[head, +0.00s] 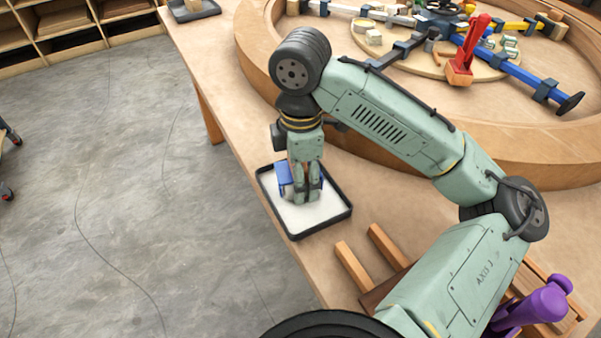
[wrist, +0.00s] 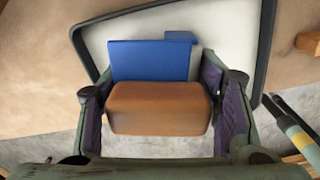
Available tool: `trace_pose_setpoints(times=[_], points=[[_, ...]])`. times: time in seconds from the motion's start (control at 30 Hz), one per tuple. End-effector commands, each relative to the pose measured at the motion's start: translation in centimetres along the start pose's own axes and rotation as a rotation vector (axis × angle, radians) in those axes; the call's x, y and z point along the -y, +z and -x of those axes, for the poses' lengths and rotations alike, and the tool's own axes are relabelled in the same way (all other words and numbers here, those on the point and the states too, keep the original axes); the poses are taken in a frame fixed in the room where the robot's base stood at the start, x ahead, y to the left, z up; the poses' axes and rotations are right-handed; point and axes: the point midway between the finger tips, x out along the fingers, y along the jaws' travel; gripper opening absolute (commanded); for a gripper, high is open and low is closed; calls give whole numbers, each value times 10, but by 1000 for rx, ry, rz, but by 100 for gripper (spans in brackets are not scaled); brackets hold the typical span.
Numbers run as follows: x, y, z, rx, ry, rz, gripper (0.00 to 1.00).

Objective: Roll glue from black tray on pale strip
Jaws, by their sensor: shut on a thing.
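A black tray (head: 322,225) with a white layer of glue (head: 318,214) in it lies at the table's near left edge. My gripper (head: 308,196) points down over the tray. In the wrist view my gripper (wrist: 163,105) is shut on the brown handle (wrist: 158,108) of a roller, with a finger at each end. The roller's blue part (wrist: 148,61) lies beyond the handle, over the white glue; it also shows in the head view (head: 284,176). Whether the roller touches the glue is hidden. I cannot clearly make out the pale strip.
A large curved wooden form (head: 420,165) fills the table's far side, with blue and yellow clamps and a red tool (head: 472,48) inside it. A wooden rack (head: 353,267) and a purple tool (head: 540,304) are at the near right. Bare floor lies left of the table.

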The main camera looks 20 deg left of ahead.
Motion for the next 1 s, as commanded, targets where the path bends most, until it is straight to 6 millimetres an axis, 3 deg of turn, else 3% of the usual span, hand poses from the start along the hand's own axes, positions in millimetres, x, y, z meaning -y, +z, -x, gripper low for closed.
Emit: trace_pose_setpoints(times=[0.47,1.0], points=[[0,0,1,0,0,0,17],[-1,0,39,-1,0,0,17]])
